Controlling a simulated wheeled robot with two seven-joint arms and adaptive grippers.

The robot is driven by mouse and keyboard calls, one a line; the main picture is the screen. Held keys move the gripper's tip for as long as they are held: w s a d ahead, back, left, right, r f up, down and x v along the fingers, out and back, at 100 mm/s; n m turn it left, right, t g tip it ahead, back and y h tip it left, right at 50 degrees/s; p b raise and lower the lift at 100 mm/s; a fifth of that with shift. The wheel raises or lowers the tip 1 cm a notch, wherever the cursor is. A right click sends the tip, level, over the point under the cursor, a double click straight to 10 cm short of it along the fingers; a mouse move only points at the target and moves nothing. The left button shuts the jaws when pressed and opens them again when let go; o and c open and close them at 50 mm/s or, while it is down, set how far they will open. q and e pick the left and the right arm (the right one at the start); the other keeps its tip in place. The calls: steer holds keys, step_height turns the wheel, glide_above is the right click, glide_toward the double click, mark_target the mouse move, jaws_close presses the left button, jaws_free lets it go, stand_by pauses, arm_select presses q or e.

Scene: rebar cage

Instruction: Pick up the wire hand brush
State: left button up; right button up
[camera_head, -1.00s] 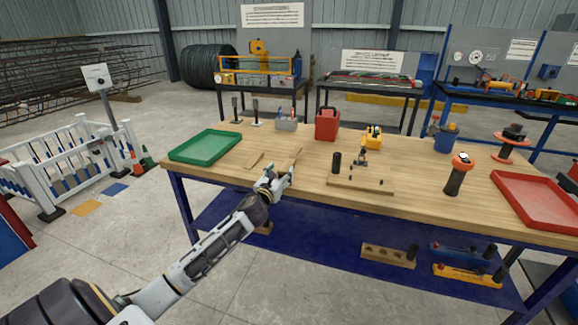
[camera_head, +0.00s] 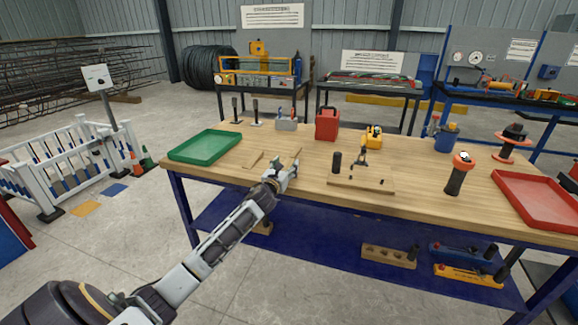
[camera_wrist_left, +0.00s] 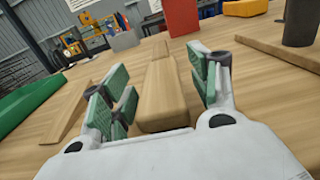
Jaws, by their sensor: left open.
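The wire hand brush appears to be the long wooden piece (camera_wrist_left: 162,92) that lies on the workbench in the left wrist view. Its wooden top shows; any bristles are hidden. In the head view its far end (camera_head: 297,153) shows just beyond my left gripper (camera_head: 288,172). In the left wrist view my left gripper (camera_wrist_left: 160,78) is open, with one green-padded finger on each side of the wooden piece. Gaps show between the pads and the wood. My right gripper is not in view.
A flat wooden piece (camera_head: 253,160) lies to the left of the gripper, near a green tray (camera_head: 205,146). A red can (camera_head: 327,124) stands behind. A black cylinder (camera_head: 337,162) and a wooden board (camera_head: 360,183) are to the right. A red tray (camera_head: 535,199) sits at the far right.

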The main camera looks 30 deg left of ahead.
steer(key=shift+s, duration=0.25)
arm_select(q)
steer(key=c, duration=1.2)
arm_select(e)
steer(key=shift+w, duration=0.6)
arm_select(q)
steer(key=shift+r, duration=0.1)
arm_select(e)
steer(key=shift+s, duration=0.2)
arm_select(q)
steer(key=shift+r, duration=0.1)
steer(key=shift+r+p, duration=0.3)
steer(key=shift+r, duration=0.5)
step_height(320, 180, up, 7)
steer(key=shift+f+p, duration=0.2)
steer(key=shift+p, duration=0.7)
steer(key=shift+r, duration=0.75)
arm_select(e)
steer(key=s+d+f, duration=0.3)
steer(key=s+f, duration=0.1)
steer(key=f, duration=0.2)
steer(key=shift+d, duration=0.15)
